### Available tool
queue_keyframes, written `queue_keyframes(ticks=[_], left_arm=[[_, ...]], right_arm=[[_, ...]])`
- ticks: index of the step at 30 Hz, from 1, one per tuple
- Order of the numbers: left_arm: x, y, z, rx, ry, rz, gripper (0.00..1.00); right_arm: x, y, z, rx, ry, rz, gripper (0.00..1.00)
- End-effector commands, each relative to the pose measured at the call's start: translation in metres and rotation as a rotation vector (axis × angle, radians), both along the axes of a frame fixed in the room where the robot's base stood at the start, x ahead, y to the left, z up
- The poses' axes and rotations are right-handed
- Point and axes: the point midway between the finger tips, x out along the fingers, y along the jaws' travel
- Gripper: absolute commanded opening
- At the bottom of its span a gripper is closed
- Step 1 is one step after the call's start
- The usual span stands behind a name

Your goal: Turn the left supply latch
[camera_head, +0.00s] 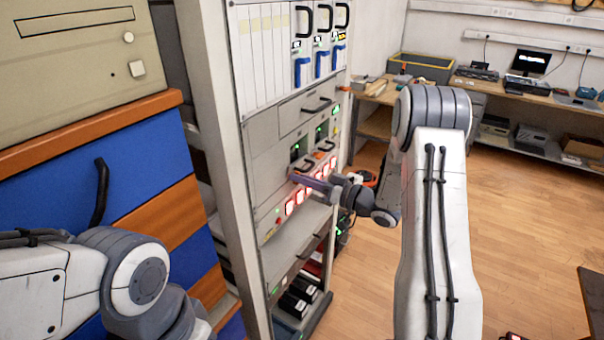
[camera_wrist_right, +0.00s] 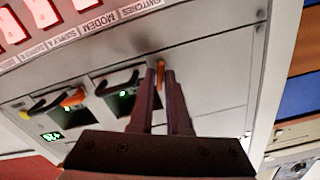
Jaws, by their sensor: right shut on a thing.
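The left supply (camera_wrist_right: 122,99) and the right supply (camera_wrist_right: 52,112) sit side by side in the rack, each with a black handle. The wrist view shows them turned around, the left supply nearer the picture's middle. My right gripper (camera_wrist_right: 161,72) is shut on the orange left supply latch (camera_wrist_right: 161,64), whose visible part is thin and runs up and down that picture. The right supply's orange latch (camera_wrist_right: 74,97) lies slanted and free. In the head view my right gripper (camera_head: 298,178) reaches the rack front from the right; its fingers hide the held latch. My left gripper is out of view.
Red lit switches (camera_head: 300,196) run just below the supplies. The rack's pale post (camera_head: 215,140) and a blue drawer cabinet (camera_head: 70,190) stand at the left. A workbench (camera_head: 520,85) lines the back wall. The wooden floor (camera_head: 525,220) at the right is largely clear.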

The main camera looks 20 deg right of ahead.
Motion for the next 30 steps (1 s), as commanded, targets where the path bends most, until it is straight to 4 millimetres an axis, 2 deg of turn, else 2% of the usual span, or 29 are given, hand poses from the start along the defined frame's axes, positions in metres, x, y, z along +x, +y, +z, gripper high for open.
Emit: queue_keyframes(ticks=[1,9,30], left_arm=[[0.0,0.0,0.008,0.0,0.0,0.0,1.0],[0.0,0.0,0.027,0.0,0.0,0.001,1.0],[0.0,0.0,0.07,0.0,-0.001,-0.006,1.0]], right_arm=[[0.0,-0.001,0.004,0.035,0.027,-0.001,0.0],[0.001,-0.002,0.004,0.238,0.184,-0.002,0.0],[0.002,-0.003,0.001,0.744,0.576,-0.003,0.0]])
